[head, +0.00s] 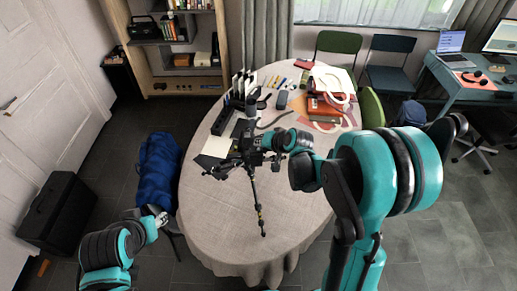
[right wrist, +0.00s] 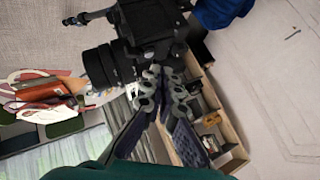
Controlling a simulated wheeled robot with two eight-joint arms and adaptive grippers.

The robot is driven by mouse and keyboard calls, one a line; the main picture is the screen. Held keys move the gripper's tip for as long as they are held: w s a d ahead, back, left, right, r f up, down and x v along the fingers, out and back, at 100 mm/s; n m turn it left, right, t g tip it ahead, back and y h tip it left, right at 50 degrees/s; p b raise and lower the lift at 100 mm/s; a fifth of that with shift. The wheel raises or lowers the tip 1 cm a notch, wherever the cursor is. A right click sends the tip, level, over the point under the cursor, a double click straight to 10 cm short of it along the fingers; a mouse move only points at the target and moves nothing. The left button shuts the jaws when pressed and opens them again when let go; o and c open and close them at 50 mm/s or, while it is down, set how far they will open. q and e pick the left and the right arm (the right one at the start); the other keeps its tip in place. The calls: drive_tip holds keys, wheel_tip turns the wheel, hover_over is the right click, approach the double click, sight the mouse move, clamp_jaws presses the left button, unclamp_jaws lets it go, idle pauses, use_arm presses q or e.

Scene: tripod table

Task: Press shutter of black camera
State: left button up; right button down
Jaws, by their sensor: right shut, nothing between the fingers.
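The black camera (head: 246,143) stands on a tripod (head: 258,205) on the round table. In the right wrist view the camera (right wrist: 150,20) fills the top, its lens (right wrist: 103,66) pointing left. My right gripper (head: 266,151) is right beside the camera, partly merging with its dark shape. In the right wrist view the gripper (right wrist: 162,76) is shut and empty, its fingertips at the camera's lower edge. I cannot tell whether they touch it; the shutter button is not distinguishable. My left gripper (head: 160,217) is low at the left, off the table, its jaws too small to read.
The round table (head: 210,240) has a clear front. Behind the camera are a dark rack with white items (head: 241,86), small dark objects and a red-brown bag (head: 325,108). A blue bag (head: 160,170) is left of the table, and chairs (head: 388,70) stand behind.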

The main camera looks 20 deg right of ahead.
drive_tip(key=shift+f, duration=0.1)
drive_tip(key=shift+f+b, duration=0.35)
drive_tip(key=shift+b, duration=0.2)
drive_tip(key=shift+f+b, duration=0.25)
drive_tip(key=shift+b, duration=0.05)
idle(0.6)
drive_tip(key=shift+r, duration=0.15)
drive_tip(key=shift+r+p, duration=0.5)
drive_tip(key=shift+r, duration=0.1)
drive_tip(key=shift+r+p, duration=1.8)
drive_tip(key=shift+r, duration=0.75)
drive_tip(key=shift+f, duration=0.1)
